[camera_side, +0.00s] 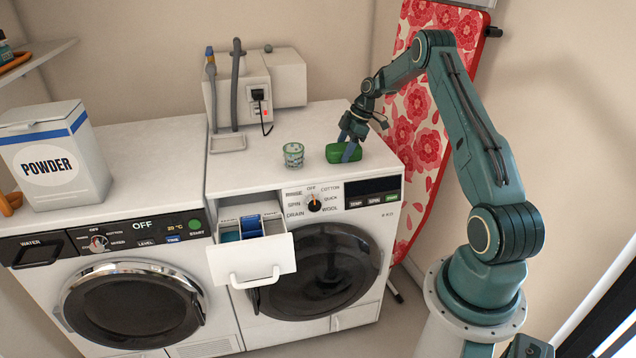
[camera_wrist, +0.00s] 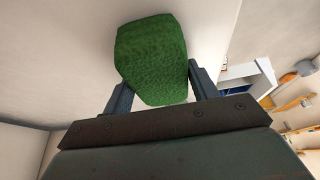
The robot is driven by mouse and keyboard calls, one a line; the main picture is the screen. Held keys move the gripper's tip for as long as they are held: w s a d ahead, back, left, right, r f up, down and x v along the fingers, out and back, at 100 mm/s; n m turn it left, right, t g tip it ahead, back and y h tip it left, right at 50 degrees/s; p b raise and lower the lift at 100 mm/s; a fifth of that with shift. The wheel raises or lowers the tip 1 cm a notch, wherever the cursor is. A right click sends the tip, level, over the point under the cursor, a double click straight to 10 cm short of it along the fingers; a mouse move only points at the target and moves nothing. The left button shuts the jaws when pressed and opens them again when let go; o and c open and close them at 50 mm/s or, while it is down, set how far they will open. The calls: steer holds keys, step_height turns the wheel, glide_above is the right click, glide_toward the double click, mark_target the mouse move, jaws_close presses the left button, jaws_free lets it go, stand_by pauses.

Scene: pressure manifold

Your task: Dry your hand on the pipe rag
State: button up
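My gripper (camera_side: 349,146) is low over the right washer's top, its fingers on either side of a green textured block (camera_side: 335,153), like a sponge. In the wrist view the block (camera_wrist: 152,55) fills the space between the fingertips (camera_wrist: 160,88) and appears touched on both sides. It seems to rest on or just above the washer top. Two grey upright pipes (camera_side: 236,85) stand at the back left of that washer, one with a blue and tan upper end (camera_side: 210,58). I cannot make out a cloth rag on them.
A small greenish glass (camera_side: 293,154) stands close left of the block. The right washer's detergent drawer (camera_side: 258,262) is pulled out. A powder box (camera_side: 60,160) stands on the left washer. A floral ironing board (camera_side: 422,110) leans behind my arm. A white wall box (camera_side: 285,78) is at the back.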

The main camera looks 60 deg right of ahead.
steer(key=o, duration=0.3)
steer(key=shift+o, duration=0.2)
steer(key=shift+r, duration=0.15)
steer(key=v, duration=1.3)
steer(key=shift+s+r, duration=0.2)
steer(key=shift+d, duration=0.1)
